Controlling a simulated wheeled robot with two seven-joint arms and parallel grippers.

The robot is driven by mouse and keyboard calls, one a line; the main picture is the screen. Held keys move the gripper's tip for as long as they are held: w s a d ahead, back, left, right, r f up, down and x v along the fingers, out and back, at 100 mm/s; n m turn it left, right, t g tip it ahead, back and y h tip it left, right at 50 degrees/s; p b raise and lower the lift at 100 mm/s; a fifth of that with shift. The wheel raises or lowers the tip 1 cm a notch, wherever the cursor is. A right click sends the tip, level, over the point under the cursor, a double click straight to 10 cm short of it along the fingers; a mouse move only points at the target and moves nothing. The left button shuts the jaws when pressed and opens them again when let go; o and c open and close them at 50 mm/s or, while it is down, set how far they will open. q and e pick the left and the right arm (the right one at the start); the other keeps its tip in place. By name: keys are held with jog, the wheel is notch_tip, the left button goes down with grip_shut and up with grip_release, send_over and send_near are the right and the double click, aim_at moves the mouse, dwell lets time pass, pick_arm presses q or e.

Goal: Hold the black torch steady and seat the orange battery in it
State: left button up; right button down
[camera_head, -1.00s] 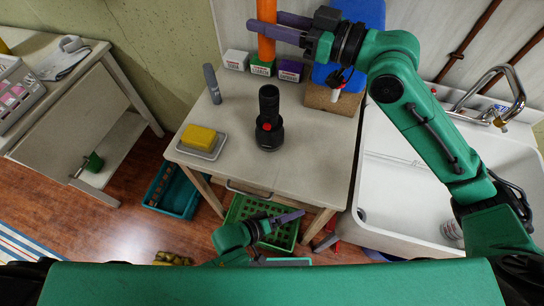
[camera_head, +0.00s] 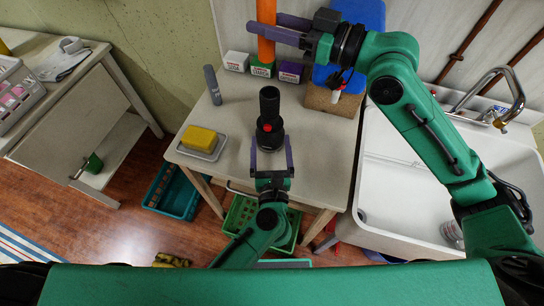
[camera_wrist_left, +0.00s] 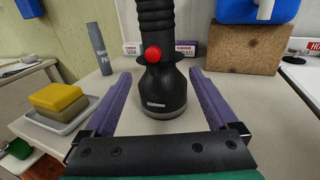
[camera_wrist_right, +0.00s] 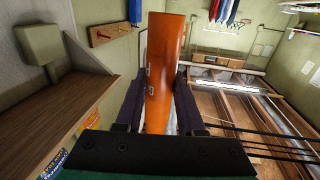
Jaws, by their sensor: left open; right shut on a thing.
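The black torch (camera_head: 269,108) stands upright on the small table, with a red button on its side. It also shows in the left wrist view (camera_wrist_left: 160,85). My left gripper (camera_head: 271,155) is open, its two fingers on either side of the torch's wide base, with gaps showing in the left wrist view. My right gripper (camera_head: 278,30) is shut on the orange battery (camera_head: 266,28) and holds it upright, above and behind the torch. The battery also shows between the fingers in the right wrist view (camera_wrist_right: 165,75). The battery's top is cut off in the head view.
A yellow sponge on a tray (camera_head: 217,154) and a grey tube (camera_head: 212,84) are left of the torch. Small boxes (camera_head: 290,71) and a cork block with a blue container (camera_head: 335,102) stand behind. A sink (camera_head: 405,185) is at the right.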

aim_at(270, 132)
pick_arm(q)
jog(key=w, duration=0.7)
pick_arm(e)
jog(key=shift+w, duration=0.1)
pick_arm(q)
grip_shut()
pick_arm(e)
jog(key=shift+d+r+n+g+y, duration=0.2)
jog(key=shift+r+n+g+y, duration=0.1)
jog(key=shift+r+n+g, duration=0.3)
notch_tip(270, 132, down, 10)
jog(key=shift+r, duration=0.15)
